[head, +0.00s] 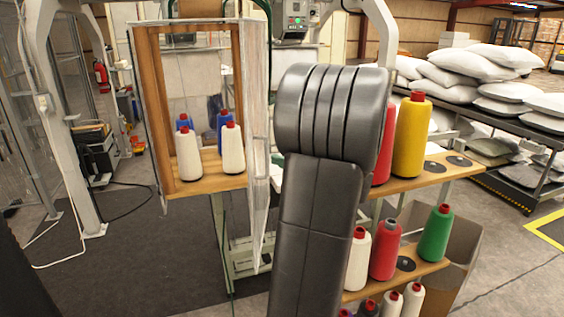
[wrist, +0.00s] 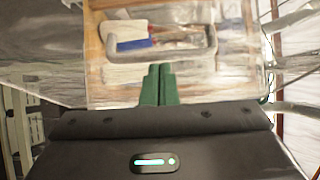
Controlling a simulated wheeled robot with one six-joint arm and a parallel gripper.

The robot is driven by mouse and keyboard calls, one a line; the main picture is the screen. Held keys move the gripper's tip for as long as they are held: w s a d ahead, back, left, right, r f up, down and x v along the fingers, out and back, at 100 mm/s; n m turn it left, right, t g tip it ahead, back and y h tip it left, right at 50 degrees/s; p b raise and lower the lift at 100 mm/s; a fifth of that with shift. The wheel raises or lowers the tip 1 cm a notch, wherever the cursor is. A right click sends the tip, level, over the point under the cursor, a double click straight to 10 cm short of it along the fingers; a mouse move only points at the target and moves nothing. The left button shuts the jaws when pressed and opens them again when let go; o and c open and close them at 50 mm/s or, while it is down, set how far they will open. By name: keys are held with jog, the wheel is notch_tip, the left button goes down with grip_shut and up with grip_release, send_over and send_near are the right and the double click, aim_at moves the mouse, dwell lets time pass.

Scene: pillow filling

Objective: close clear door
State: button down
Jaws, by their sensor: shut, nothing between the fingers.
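The clear door (head: 257,125) hangs open at the right side of a wooden cabinet (head: 153,100), seen nearly edge-on in the head view. White and blue spools (head: 189,153) stand inside the cabinet. In the wrist view a grey U-shaped handle (wrist: 210,45) spans the clear panel, with blurred wood and spools behind it. My gripper (wrist: 158,72) shows there as two green fingers, shut together and empty, with their tips just below the middle of the handle. I cannot tell whether they touch the door. In the head view my arm hides the gripper.
Right of my arm, wooden shelves (head: 400,184) hold red, yellow, green and white spools, with a cardboard box (head: 462,235) beside them. Pillows on a rack (head: 520,185) stand at the far right. Grey frame posts (head: 45,80) rise at the left.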

jog(key=w+a+m+t+h+b, duration=0.2)
jog(key=a+b, duration=0.5)
jog(key=a, duration=0.5)
jog(key=w+a+m+t+h+b, duration=0.25)
jog(key=a+b, duration=0.35)
jog(key=a, duration=0.5)
jog(key=w+a+m+t+h+p, duration=0.2)
jog(key=w+a+m+h+p, duration=0.2)
jog(key=w+a, duration=1)
jog(key=h+p, duration=0.3)
jog(key=h, duration=0.1)
jog(key=shift+w+a+r+m+p, duration=0.25)
jog(key=shift+a+m+p, duration=0.1)
jog(key=shift+p, duration=0.05)
jog(key=shift+r+t, duration=0.1)
jog(key=shift+t, duration=0.15)
